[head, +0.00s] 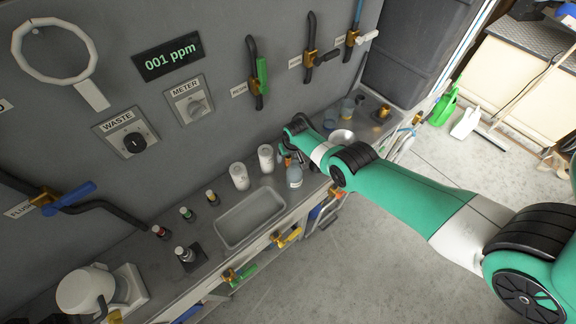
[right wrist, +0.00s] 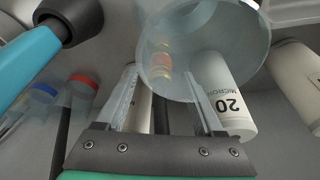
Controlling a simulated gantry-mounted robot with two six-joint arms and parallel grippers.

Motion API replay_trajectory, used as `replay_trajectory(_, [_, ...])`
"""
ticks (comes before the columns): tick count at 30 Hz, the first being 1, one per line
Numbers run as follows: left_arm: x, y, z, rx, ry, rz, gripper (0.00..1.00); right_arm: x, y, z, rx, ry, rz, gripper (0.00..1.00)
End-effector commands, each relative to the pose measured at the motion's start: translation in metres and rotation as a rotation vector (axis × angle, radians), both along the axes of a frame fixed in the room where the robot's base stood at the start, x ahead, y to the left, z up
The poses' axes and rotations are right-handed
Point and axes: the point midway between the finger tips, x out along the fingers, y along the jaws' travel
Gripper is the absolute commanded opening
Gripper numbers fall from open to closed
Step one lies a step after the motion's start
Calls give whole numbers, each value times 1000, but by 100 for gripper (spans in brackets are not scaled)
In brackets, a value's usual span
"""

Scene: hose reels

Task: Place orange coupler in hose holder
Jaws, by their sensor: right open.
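My right gripper (right wrist: 166,92) is open in the right wrist view, its two pale fingers spread with nothing clearly held between them. A large clear cylinder (right wrist: 205,38) fills the space just beyond the fingertips, with orange-red rings showing through it. In the head view my right gripper is by the counter's right part, mostly hidden by its own arm. A small orange piece (head: 287,160) shows beside it, above a clear bottle (head: 294,177); I cannot tell whether it is the orange coupler. I cannot single out the hose holder. My left gripper is not in view.
White filter cartridges (head: 239,176) stand behind a grey sink (head: 250,216). One marked 20 micron (right wrist: 229,96) is close to my right finger. A teal tool with a dark end (right wrist: 72,18) is at upper left.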

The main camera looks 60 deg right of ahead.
Motion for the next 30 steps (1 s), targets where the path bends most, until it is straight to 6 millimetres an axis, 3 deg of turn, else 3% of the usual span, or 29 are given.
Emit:
replay_trajectory(5, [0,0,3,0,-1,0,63,0,0,2,0,0,0,66])
replay_trajectory(16, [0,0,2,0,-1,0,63,0,0,2,0,0,0,0])
replay_trajectory(30, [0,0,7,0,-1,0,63,0,0,6,0,0,0,0])
